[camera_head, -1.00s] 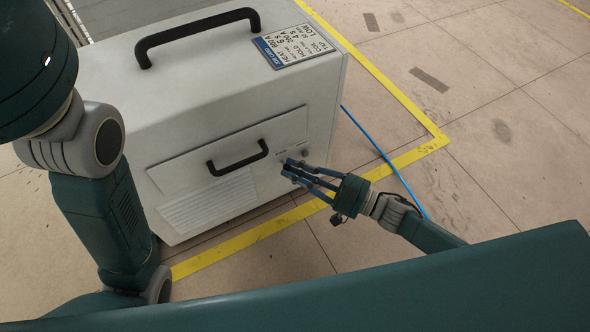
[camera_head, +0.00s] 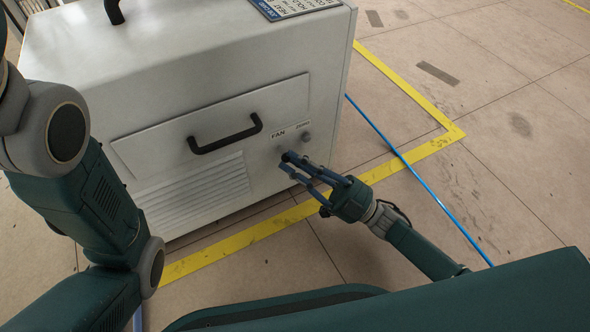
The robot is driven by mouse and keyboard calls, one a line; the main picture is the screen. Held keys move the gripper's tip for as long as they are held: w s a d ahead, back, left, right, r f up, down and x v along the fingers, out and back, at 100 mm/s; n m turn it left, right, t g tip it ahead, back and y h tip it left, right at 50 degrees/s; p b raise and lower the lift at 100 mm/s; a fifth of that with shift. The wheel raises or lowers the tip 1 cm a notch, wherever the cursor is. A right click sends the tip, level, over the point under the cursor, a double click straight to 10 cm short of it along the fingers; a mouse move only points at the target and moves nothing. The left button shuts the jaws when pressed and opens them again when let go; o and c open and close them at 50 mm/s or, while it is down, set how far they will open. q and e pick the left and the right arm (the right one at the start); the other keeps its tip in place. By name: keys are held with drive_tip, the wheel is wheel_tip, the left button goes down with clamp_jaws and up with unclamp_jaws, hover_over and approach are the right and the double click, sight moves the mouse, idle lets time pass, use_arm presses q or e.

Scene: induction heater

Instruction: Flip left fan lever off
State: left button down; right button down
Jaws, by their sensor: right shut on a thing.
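The white heater cabinet (camera_head: 200,85) stands at the left with a front panel marked FAN (camera_head: 278,134). My right gripper (camera_head: 288,161) reaches in from the lower right, its blue fingertips against the panel just below the FAN label. It is shut on the left fan lever, which is mostly hidden behind the fingers, so its exact position cannot be told. My left arm comes in from the left, but its gripper is out of view.
A second small knob (camera_head: 306,136) sits right of the FAN label. A black handle (camera_head: 226,137) and a vent grille (camera_head: 195,193) are to the left. Yellow tape (camera_head: 235,242) and a blue cable (camera_head: 420,180) lie on the floor.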

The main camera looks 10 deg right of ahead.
drive_tip(key=shift+y, duration=0.3)
drive_tip(key=c, duration=1.7)
unclamp_jaws()
drive_tip(key=shift+o, duration=0.2)
drive_tip(key=v, duration=0.7)
drive_tip(key=shift+d, duration=0.25)
drive_tip(key=shift+s+f, duration=0.1)
